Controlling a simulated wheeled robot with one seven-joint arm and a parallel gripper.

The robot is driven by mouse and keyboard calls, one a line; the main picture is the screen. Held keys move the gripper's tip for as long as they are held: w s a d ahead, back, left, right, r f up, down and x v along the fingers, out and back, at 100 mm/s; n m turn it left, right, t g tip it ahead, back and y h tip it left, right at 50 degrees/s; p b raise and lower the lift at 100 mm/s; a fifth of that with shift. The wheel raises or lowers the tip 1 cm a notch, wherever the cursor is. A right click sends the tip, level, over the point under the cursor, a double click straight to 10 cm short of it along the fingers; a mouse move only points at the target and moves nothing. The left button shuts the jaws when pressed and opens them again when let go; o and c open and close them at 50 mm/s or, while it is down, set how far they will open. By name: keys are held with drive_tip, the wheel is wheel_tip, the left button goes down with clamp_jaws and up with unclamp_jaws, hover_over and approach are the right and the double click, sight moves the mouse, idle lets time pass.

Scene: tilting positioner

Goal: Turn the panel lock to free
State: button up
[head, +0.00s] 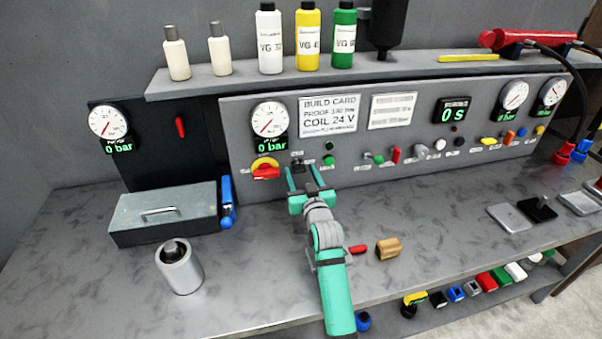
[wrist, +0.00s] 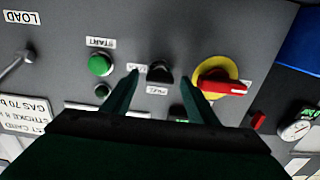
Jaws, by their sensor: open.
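The panel lock, a small black knob (wrist: 160,72) with small white labels beside it, is on the grey panel in the wrist view. In the head view the lock (head: 297,161) shows just beyond my fingertips, partly hidden by them. My gripper (head: 302,172) is open in front of the panel, its green fingers pointing at it. In the wrist view the fingertips of my gripper (wrist: 161,76) lie on either side of the knob, with gaps between. I cannot tell whether they reach around it or stop short. The labels are too blurred to read, and I cannot tell the knob's setting.
A red rotary switch on a yellow disc (head: 265,169) is close to the left of the lock in the head view. A green button (head: 329,160) is on the right. A grey box (head: 163,212), a metal cylinder (head: 179,267) and a tan block (head: 389,248) stand on the bench.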

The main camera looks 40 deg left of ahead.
drive_tip(key=shift+w+a, duration=0.1)
drive_tip(key=shift+w, duration=0.05)
drive_tip(key=shift+c, duration=0.3)
drive_tip(key=c, duration=1)
